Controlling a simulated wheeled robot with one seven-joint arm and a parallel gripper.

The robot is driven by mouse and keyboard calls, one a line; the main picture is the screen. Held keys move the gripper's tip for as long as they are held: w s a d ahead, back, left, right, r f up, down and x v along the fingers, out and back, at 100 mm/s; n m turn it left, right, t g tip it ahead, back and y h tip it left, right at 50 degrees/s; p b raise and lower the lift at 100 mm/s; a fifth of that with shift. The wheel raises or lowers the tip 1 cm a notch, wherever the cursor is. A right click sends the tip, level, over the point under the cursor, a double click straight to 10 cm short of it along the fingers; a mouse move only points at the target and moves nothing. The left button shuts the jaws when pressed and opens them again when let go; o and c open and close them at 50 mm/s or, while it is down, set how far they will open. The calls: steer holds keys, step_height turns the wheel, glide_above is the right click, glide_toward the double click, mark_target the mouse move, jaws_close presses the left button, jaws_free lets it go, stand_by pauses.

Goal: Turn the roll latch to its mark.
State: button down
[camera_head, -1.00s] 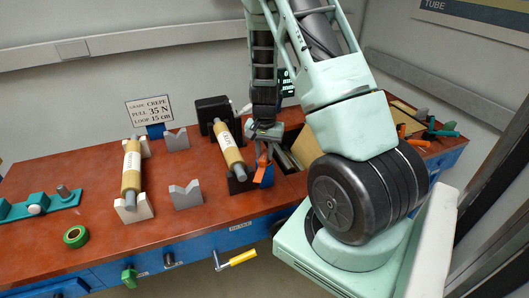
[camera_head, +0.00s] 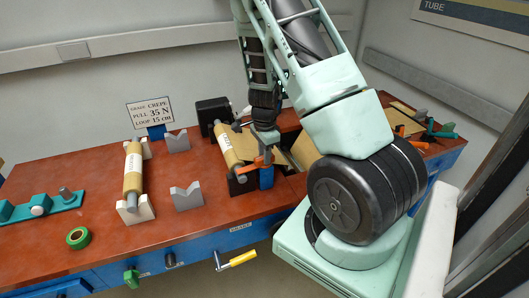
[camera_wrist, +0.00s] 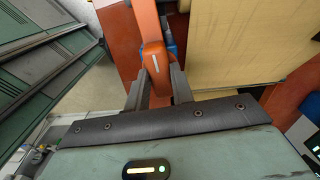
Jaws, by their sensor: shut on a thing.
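The roll latch (camera_head: 246,166) is an orange lever on a blue block (camera_head: 266,178), beside the near end of the right-hand paper roll (camera_head: 228,148). In the wrist view the orange lever (camera_wrist: 149,35) runs up from between my fingers, with a short white line on its rounded end. My gripper (camera_head: 268,146) is at the lever; in the wrist view my gripper (camera_wrist: 160,82) has a finger on each side of the lever's end and is shut on it. I cannot make out a separate target mark. The blue block is mostly hidden in the wrist view.
Empty grey cradles (camera_head: 187,196) stand between the rolls. A tan sheet (camera_wrist: 240,45) fills the wrist view's upper right. A yellow-handled crank (camera_head: 238,258) juts from the bench front.

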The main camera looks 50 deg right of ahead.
steer(key=shift+m, duration=0.7)
steer(key=c, duration=1.2)
jaws_free()
step_height(320, 180, up, 18)
steer(key=shift+f, duration=0.25)
steer(key=s+a+f+n+y+b, duration=0.1)
steer(key=a+f+n+b, duration=0.15)
steer(key=a+n, duration=0.85)
steer(key=s+a+f+n+y+b, duration=0.1)
steer(key=a+n+b, duration=0.3)
steer(key=a, duration=1.2)
steer(key=s+a+f+n+h+b, duration=0.1)
steer(key=s+a+f+n+b, duration=0.1)
steer(key=s+a+n, duration=1.2)
steer(key=s+n, duration=0.1)
steer(key=n, duration=0.2)
steer(key=shift+f, duration=0.3)
